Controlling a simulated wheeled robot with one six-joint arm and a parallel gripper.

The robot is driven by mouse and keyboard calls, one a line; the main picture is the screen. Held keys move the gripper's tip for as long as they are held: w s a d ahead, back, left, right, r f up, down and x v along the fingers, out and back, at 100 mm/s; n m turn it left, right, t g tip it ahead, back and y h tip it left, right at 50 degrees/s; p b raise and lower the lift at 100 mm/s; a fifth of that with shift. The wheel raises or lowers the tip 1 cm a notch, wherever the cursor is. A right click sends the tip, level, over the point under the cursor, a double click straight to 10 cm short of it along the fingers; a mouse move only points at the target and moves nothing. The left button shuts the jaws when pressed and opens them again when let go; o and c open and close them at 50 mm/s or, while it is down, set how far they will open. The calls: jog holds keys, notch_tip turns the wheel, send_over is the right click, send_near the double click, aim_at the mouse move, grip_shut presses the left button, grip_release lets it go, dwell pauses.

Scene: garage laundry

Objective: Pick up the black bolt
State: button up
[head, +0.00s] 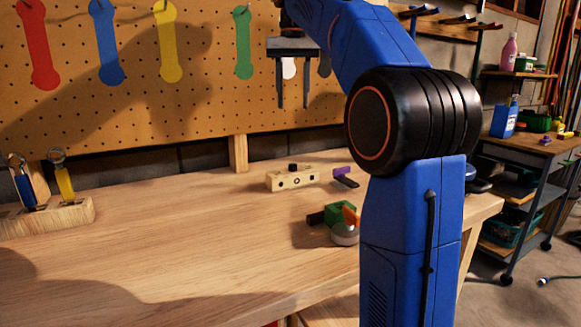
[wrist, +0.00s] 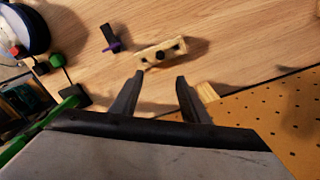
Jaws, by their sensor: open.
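A small black bolt (head: 293,167) appears to stand on top of a light wooden block (head: 280,183) with holes in its side, on the workbench. In the wrist view the dark bolt (wrist: 160,55) shows near the middle of the block (wrist: 145,58), just beyond my fingertips. My gripper (head: 293,106) is open and empty, its fingers pointing down above the block and in front of the pegboard. In the wrist view my gripper (wrist: 160,76) shows its two fingers well apart, with bare bench between them. The bolt's lower part is hidden.
A purple-and-black tool (head: 345,177) lies right of the block. A green, orange and silver cluster (head: 341,215) lies nearer. A wooden tool holder (head: 62,215) stands at left. The pegboard (head: 205,100) with coloured hanging tools rises behind. The bench's left middle is clear.

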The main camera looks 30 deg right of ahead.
send_near(293, 164)
notch_tip(293, 164, down, 8)
jog(key=shift+w+f, duration=0.1)
dwell(0.8)
jog(key=shift+c, duration=0.4)
grip_shut()
